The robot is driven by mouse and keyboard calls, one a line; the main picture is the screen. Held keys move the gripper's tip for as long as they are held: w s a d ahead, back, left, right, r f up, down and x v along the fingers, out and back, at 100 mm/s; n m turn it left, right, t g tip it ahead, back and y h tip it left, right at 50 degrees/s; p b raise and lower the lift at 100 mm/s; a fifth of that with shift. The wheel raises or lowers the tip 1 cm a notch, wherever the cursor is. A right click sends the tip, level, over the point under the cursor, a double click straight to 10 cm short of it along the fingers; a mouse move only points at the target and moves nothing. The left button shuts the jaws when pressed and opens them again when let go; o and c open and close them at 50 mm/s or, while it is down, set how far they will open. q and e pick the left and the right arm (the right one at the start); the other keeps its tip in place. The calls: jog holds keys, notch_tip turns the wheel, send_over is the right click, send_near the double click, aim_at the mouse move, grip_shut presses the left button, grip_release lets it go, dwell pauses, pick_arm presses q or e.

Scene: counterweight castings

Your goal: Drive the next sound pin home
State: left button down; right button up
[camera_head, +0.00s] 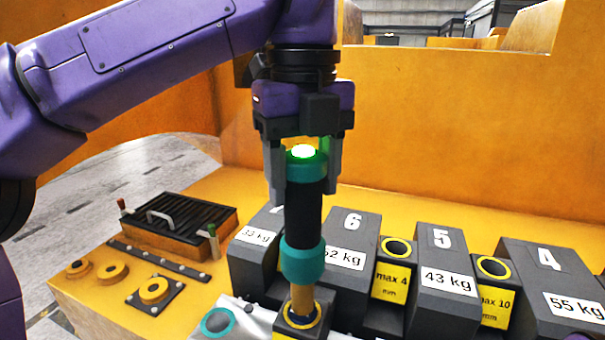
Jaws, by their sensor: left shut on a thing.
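My left gripper (305,193) is shut on an upright driving tool (307,215) with a black grip and teal bands. A green light glows at the tool's top, between the fingers. The tool's brass-coloured lower end (302,299) meets a yellow-rimmed socket (299,321) at the front; whether a pin is under it is hidden. Two more yellow-rimmed sockets, one on the block marked "max 4 mm" (396,249) and one on the block marked "max 10 mm" (493,268), show dark openings. My right gripper is not in view.
Grey castings marked 6 (352,222), 5 (442,238) and 4 (549,258) stand closely in a row. A black-slatted tray (180,216) and yellow round fittings (155,291) lie at left. A teal ring (217,322) is at front. An orange wall (430,130) rises behind.

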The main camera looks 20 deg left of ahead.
pick_arm(q)
jog(key=shift+f+b, duration=0.7)
jog(key=shift+s+a+f, duration=0.1)
jog(key=shift+a, duration=0.1)
jog(key=r+p, duration=0.4)
jog(key=r, duration=0.1)
jog(key=r+p, duration=0.5)
jog(key=shift+w+d+r, duration=0.15)
jog(key=shift+w+d, duration=0.05)
jog(key=shift+s, duration=0.1)
